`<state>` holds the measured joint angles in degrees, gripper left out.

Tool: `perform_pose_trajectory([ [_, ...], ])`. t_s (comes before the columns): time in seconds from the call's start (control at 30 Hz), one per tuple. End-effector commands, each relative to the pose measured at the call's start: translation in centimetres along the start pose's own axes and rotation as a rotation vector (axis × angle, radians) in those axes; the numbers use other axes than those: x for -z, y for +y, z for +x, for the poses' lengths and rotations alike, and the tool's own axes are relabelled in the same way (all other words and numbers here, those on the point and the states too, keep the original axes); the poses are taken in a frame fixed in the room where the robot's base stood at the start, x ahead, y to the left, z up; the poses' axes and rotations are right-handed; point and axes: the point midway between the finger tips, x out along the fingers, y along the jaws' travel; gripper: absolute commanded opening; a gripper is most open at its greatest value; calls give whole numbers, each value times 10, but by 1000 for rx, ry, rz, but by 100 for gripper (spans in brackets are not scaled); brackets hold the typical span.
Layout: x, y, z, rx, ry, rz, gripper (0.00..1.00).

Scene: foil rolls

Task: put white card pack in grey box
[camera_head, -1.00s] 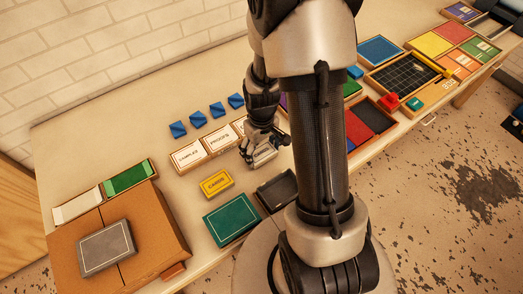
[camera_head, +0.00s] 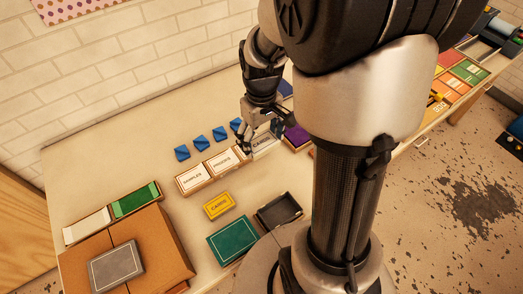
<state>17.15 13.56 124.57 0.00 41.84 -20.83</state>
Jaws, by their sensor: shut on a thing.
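The white card pack (camera_head: 265,146) is pale with dark lettering. My gripper (camera_head: 262,134) is shut on it, and the fingers cover part of it. The pack is at the right end of the row of white-labelled trays; I cannot tell whether it touches anything below. An open dark grey box (camera_head: 279,211) lies on the table nearer to me, below and slightly right of my gripper in the picture. Its inside looks empty. A closed grey box (camera_head: 116,266) with a pale outline lies on a brown carton at the left.
A yellow card pack (camera_head: 218,206) and a green box (camera_head: 233,240) lie near the open box. Two white-labelled trays (camera_head: 210,171) and several blue blocks (camera_head: 201,144) are left of my gripper. A brown carton (camera_head: 165,245) is at front left. My arm hides the table's middle right.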

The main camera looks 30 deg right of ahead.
Motion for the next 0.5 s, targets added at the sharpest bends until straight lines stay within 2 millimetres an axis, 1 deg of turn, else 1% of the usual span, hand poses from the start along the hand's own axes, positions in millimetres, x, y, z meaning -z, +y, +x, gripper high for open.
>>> perform_pose_trajectory([
  [0.03, 0, 0, -6, 1, -2, 2, 49],
  [0.23, -2, 0, -12, 2, -5, 17, 49],
  [0.43, -3, 0, -9, 1, -2, 29, 49],
  [0.5, -4, 0, -1, 1, -3, 30, 49],
])
